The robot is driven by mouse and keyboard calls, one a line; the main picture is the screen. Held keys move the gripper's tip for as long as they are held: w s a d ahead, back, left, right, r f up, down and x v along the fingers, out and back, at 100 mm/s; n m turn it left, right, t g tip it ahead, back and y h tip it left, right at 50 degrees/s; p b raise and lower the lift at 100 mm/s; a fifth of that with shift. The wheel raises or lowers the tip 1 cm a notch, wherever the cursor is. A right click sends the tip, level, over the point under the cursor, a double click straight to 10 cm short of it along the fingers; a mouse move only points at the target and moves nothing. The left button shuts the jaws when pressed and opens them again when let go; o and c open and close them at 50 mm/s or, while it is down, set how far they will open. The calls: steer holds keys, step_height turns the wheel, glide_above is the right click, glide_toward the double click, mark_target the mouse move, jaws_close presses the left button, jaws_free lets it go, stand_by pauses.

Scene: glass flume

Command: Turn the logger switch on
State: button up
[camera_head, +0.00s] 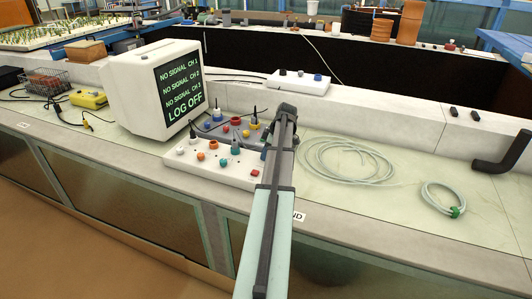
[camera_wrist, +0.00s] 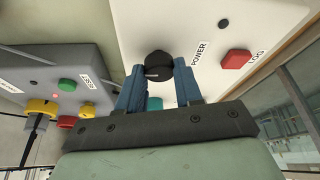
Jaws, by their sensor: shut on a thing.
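The logger's white panel (camera_head: 202,174) lies on the bench and also shows in the wrist view (camera_wrist: 215,25). In the wrist view a round black knob (camera_wrist: 158,66) has the label POWER beside it. A red square switch (camera_wrist: 236,60) has the label LOG beside it; a red switch also shows near the panel's front right in the head view (camera_head: 255,172). My gripper (camera_wrist: 158,76) is shut on the black knob, one blue finger on each side. The red switch is apart from the fingers, to their right. In the head view my arm hides the fingertips.
A white monitor (camera_head: 125,91) reads NO SIGNAL on three channels and LOG OFF. A grey box with coloured knobs (camera_wrist: 35,75) stands beside the panel. Coiled cable (camera_head: 350,160) and a smaller coil (camera_head: 443,198) lie on the open bench to the right.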

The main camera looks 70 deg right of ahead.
steer(key=shift+m, duration=0.3)
steer(key=m+h, duration=0.1)
steer(key=m, duration=0.2)
steer(key=shift+a+m+h, duration=0.2)
steer(key=shift+m+h, duration=0.1)
steer(key=shift+h, duration=0.1)
steer(key=m, duration=0.2)
steer(key=m+h, duration=0.1)
steer(key=m, duration=0.1)
steer(key=shift+a+m+h, duration=0.1)
steer(key=shift+m+h, duration=0.2)
steer(key=m+g+h, duration=0.1)
steer(key=m, duration=0.3)
steer(key=shift+w+m, duration=0.1)
steer(key=shift+m, duration=0.2)
steer(key=shift+m+g+h, duration=0.6)
steer(key=shift+m+g, duration=0.4)
steer(key=shift+m, duration=1.2)
steer(key=o, duration=1)
steer(key=shift+w, duration=0.1)
steer(key=shift+o, duration=0.2)
